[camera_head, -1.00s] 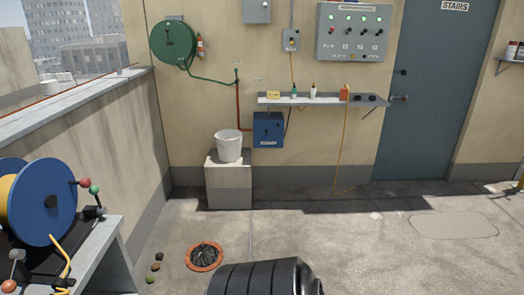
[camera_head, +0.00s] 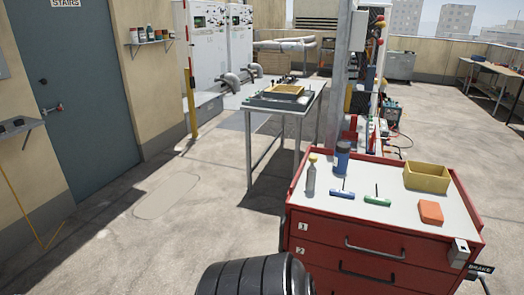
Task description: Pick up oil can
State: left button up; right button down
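I cannot tell for sure which thing is the oil can. On top of the red tool cart (camera_head: 318,206) stand a slim clear bottle with a yellow top (camera_head: 311,177) and a dark blue can (camera_head: 342,157). Both are upright at the cart's far left corner. Several small bottles and jars (camera_head: 150,33) stand on a wall shelf right of the stairs door, too small to read. Neither of my grippers shows in the head view.
The cart also bears a blue-handled tool (camera_head: 342,194), a green-handled tool (camera_head: 377,201), an orange block (camera_head: 431,212) and a yellow bin (camera_head: 426,177). A metal table (camera_head: 262,106) stands behind it. The floor (camera_head: 215,200) left of the cart is open.

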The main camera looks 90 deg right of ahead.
aim_at(341, 159)
jog(key=z, duration=3.35)
jog(key=i+l+z, duration=0.15)
jog(key=l+z, duration=0.3)
jog(key=i+l+z, duration=0.6)
jog(key=l+z, duration=0.25)
jog(key=i+l+z, duration=0.3)
jog(key=z, duration=0.15)
jog(key=i+l+z, duration=0.1)
jog(key=i+z, duration=0.3)
jog(key=i+u, duration=0.25)
jog(key=i, duration=0.15)
jog(key=i+l+u, duration=0.2)
jog(key=i, duration=0.2)
jog(key=i+j+u, duration=0.1)
jog(key=u, duration=0.3)
jog(key=i+u, duration=0.55)
jog(key=u, duration=0.3)
jog(key=i+l+u, duration=0.15)
jog(key=u, duration=0.25)
jog(key=i+l+u, duration=0.2)
jog(key=u, duration=0.25)
